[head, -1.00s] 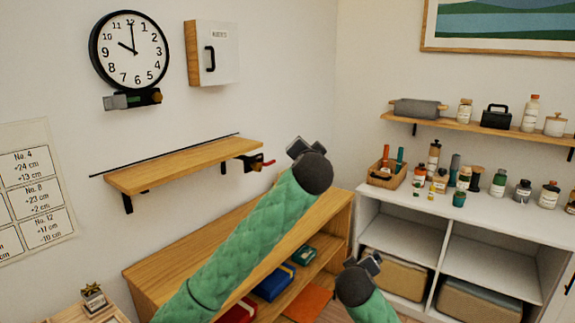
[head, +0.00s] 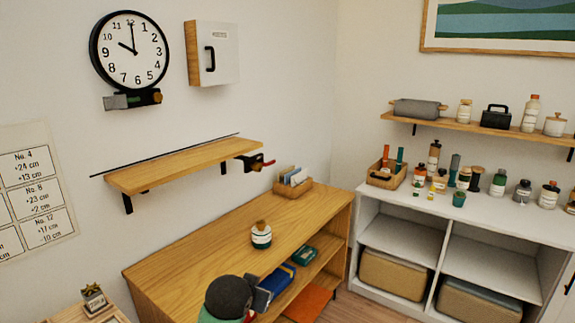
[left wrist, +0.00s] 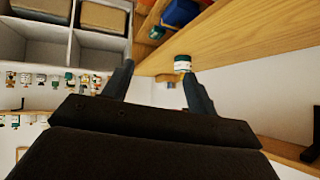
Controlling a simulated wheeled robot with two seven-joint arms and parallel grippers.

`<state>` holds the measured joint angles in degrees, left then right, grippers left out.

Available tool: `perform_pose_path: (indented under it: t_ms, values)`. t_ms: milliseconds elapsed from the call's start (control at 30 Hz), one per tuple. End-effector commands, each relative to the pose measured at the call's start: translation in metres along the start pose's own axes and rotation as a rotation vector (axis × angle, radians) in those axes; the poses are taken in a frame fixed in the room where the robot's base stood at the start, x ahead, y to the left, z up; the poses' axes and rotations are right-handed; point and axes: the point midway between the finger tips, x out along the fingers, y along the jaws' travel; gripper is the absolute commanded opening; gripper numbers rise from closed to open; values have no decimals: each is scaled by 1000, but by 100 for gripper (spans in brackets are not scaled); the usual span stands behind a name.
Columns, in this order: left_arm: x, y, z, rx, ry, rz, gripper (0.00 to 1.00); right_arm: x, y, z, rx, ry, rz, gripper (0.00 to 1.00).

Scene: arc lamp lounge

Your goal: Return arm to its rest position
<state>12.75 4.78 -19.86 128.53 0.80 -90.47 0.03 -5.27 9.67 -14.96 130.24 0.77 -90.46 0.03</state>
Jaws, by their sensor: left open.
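My left arm, in a green sleeve, comes in at the bottom of the head view. Its dark gripper (head: 262,297) is in front of the wooden cabinet (head: 180,270). In the left wrist view the two fingers (left wrist: 158,82) are spread with nothing held between them. A small white and green jar with a wooden lid (head: 261,235) stands upright on the cabinet top, apart from the gripper. It also shows beyond the fingers in the left wrist view (left wrist: 182,65). My right gripper is not in view.
A wooden box of cards (head: 293,184) stands at the cabinet's far end. Blue boxes (head: 276,281) sit on its open shelves. A wall shelf (head: 185,166) with a clamp (head: 252,161) hangs above. A white unit (head: 400,238) with several bottles stands right. Most of the cabinet top is bare.

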Motion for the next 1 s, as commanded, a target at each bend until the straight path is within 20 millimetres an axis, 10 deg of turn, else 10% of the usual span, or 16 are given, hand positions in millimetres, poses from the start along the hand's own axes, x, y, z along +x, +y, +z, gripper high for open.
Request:
perform_pose_path:
  t_ms: [533, 1000]
  values:
    - [-1, 9, 228, -163, -297, 32, 57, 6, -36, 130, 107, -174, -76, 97]
    - [-43, 69, 423, -228, -603, 95, 57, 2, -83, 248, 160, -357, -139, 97]
